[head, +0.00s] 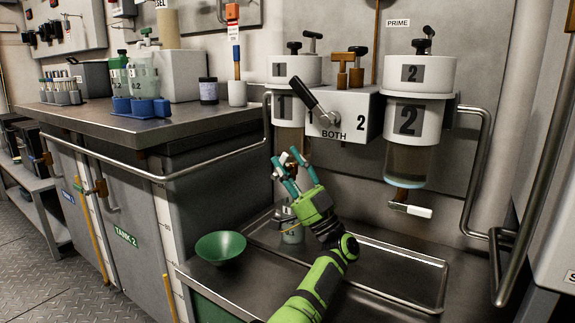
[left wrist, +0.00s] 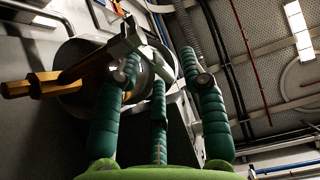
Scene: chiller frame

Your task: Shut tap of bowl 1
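Bowl 1 (head: 290,139) hangs under the filter head marked 1, with amber liquid in it. Its tap is mostly hidden behind my left gripper in the head view. In the left wrist view a brass tap body (left wrist: 42,85) and a pale lever (left wrist: 122,44) show in front of the fingers. My left gripper (head: 288,163) is just below bowl 1, pointing up. Its green fingers are spread apart, with the lever's end close to or between them; contact cannot be told. My right gripper is not in view.
Bowl 2 (head: 408,162) hangs at the right; its tap has a white lever (head: 410,209). The changeover lever (head: 310,97) is between the heads. Below are a metal tray (head: 400,283), a small jar (head: 292,235) and a green bowl (head: 220,247). Pipe rails (head: 480,170) flank the bowls.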

